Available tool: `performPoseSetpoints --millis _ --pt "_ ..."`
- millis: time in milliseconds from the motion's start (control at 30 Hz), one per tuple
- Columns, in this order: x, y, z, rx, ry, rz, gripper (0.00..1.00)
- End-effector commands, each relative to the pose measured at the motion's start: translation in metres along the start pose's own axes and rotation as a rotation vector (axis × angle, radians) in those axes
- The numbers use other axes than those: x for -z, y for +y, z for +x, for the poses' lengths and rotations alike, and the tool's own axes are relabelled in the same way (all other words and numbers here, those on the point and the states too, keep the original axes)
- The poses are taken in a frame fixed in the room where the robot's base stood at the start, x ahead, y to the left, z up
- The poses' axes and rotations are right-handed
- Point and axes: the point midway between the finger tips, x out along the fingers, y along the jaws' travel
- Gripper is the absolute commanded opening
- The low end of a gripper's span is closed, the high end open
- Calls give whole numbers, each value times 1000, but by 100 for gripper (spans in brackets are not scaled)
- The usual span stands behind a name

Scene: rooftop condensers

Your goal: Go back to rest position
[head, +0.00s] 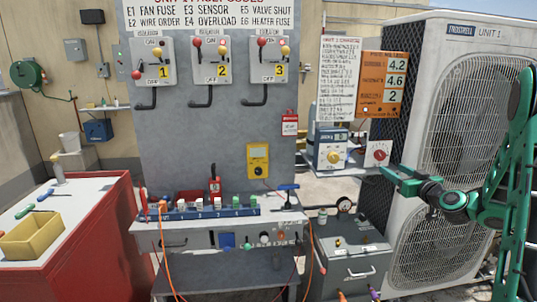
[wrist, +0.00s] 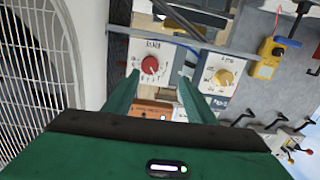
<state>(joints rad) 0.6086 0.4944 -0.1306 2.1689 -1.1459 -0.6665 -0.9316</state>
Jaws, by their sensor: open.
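My gripper (head: 388,176) is at the end of my green arm on the right, in front of the large condenser unit (head: 455,110). Its two green fingers are apart with nothing between them, and the wrist view shows the open gripper (wrist: 158,88) too. Just beyond the fingertips is a white box with a red dial (head: 377,153), which also shows in the wrist view (wrist: 150,65). To its left is a box with a yellow dial (head: 333,156). The fingers look apart from both dials, though the exact gap is hard to tell.
A grey panel with switches (head: 222,125) stands behind a workbench (head: 210,225) with several coloured plugs. A grey toolbox (head: 350,262) sits below the dials. A red cabinet (head: 100,225) with a yellow bin (head: 32,235) is at left. An orange board (head: 382,85) hangs above the dials.

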Motion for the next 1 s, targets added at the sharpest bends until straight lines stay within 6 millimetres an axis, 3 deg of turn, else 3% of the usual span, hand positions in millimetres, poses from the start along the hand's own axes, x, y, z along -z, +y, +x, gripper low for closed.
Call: performPoseSetpoints --millis 133,267,467,667,1000 --pt "-4 -42 -16 87 -149 -27 51" --pt "-19 -73 -46 138 -336 -32 51" --pt "-43 -99 -115 130 -631 2 51" --pt "-62 -109 -207 31 -918 90 51" --pt "-77 -127 -387 -271 -1320 360 51"
